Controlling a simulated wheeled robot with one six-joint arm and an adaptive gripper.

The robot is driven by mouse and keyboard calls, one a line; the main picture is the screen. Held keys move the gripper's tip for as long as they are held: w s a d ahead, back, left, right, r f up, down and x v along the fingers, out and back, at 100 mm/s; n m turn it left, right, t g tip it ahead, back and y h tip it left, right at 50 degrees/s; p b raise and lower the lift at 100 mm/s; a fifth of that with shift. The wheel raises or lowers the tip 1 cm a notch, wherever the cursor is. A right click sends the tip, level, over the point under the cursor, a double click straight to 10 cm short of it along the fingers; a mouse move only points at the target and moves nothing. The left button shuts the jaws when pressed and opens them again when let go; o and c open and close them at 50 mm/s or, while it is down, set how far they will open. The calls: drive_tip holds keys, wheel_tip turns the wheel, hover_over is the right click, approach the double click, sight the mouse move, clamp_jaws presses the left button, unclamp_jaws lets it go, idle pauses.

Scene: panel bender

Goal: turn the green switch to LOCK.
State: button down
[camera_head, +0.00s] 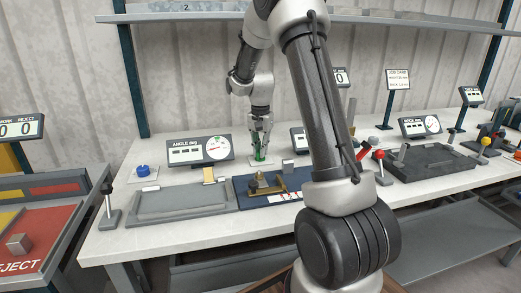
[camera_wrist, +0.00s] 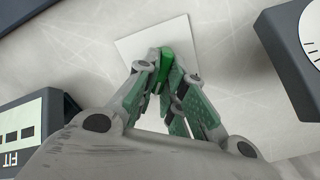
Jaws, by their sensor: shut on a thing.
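The green switch (camera_wrist: 164,60) stands on a white square plate (camera_wrist: 133,46) on the bench. It also shows as a small green shape (camera_head: 260,155) under my arm in the head view. My gripper (camera_wrist: 160,75) is over it, with the two fingers closed on the switch's grip from both sides. In the head view my gripper (camera_head: 260,146) points down onto the plate, behind the blue fixture. No LOCK lettering can be read in either view, and the fingers hide part of the switch.
An angle display (camera_head: 200,150) stands left of the gripper, and another display (camera_head: 298,139) stands to its right. A blue knob (camera_head: 144,170) sits further left. A dark blue fixture (camera_head: 243,199) with brass parts lies in front. A red-knobbed lever (camera_head: 379,156) stands right of my arm.

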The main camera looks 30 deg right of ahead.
drive_tip(key=c, duration=1.5)
unclamp_jaws()
wheel_tip(320, 180, up, 12)
